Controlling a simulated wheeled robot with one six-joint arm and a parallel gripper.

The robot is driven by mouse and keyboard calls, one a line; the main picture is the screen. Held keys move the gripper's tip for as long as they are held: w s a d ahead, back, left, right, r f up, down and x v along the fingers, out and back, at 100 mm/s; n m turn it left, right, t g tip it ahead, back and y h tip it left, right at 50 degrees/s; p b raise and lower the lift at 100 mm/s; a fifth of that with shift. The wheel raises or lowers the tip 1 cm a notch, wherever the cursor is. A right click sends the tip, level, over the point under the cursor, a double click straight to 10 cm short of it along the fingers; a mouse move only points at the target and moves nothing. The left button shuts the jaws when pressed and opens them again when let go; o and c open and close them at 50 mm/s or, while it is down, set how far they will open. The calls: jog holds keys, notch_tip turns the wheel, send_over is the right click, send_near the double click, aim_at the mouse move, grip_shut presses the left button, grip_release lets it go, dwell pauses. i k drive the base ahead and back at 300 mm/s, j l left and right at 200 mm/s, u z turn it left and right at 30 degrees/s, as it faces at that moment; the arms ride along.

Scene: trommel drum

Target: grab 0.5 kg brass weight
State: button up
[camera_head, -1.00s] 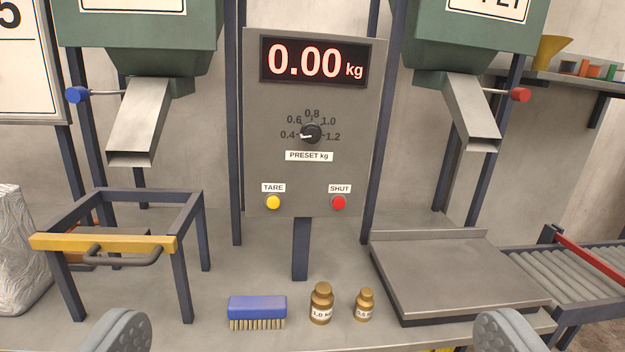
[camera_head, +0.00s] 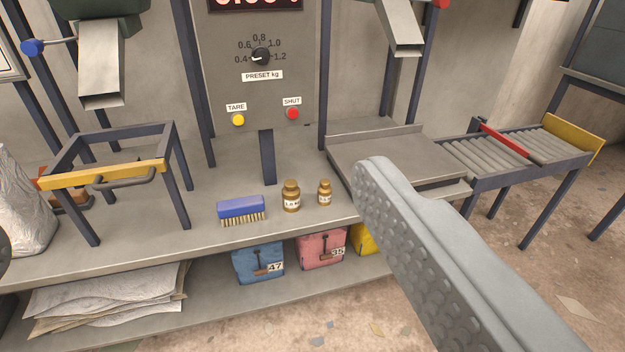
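The small brass weight (camera_head: 325,194) stands upright on the grey bench. Its label is too small to read clearly now, but the earlier view shows about "0.5". A larger brass weight (camera_head: 291,197), marked 1.0, stands just to its left. My gripper (camera_head: 185,211) is open and empty. Its right finger looms large in the right foreground, with its tip right of the small weight in the picture. Only a sliver of the other finger shows at the left edge. Neither finger appears to touch a weight.
A blue brush (camera_head: 240,207) lies left of the weights. A scale platform (camera_head: 390,157) stands behind right, beside a roller conveyor (camera_head: 500,150). A metal frame with a yellow bar (camera_head: 105,174) stands at left. Blue (camera_head: 258,264) and red (camera_head: 320,248) bags sit on the lower shelf.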

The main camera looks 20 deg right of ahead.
aim_at(324, 190)
jog(key=i+l, duration=0.1)
jog(key=i, duration=0.4)
jog(key=i+l, duration=0.1)
jog(key=i, duration=0.4)
